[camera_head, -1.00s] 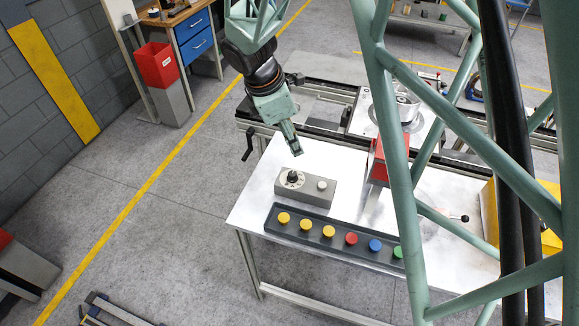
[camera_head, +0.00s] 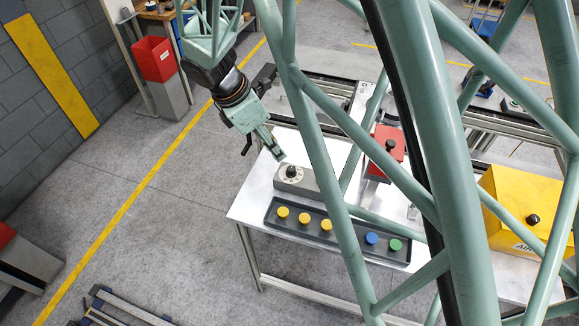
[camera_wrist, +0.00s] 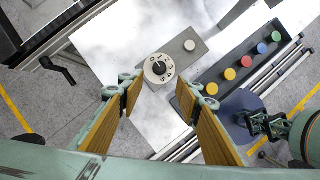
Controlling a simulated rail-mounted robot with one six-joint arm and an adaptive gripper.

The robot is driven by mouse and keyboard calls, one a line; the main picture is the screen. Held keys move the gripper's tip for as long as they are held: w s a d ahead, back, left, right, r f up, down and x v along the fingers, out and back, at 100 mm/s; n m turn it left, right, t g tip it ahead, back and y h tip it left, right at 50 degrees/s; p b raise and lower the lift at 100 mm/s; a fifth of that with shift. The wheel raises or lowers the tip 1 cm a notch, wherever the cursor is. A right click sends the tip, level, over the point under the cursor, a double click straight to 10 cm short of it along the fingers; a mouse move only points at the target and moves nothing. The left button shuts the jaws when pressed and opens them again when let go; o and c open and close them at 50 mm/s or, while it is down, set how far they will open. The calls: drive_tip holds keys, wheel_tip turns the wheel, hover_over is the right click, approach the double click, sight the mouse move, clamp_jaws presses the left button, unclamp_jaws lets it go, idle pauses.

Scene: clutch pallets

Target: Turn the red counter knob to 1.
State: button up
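The red counter is a red box (camera_head: 387,131) with a black knob (camera_head: 391,145) on its face, standing on the white table. My lattice struts partly cover it, and I cannot read its setting. It does not show in the wrist view. My gripper (camera_head: 279,156) is to its left, tilted down above the grey box (camera_head: 309,182).
A dark tray (camera_head: 269,222) with several coloured buttons lies along the table's front edge. A yellow box (camera_head: 510,185) with a black knob stands at the right. A grey button (camera_wrist: 189,45) sits beside the dial. Bare white table (camera_head: 252,197) lies left of the grey box.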

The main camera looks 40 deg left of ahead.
sight(291, 168)
drive_tip(key=shift+p+x, duration=0.4)
drive_tip(key=shift+x, duration=6.35)
drive_tip(key=c, duration=0.8)
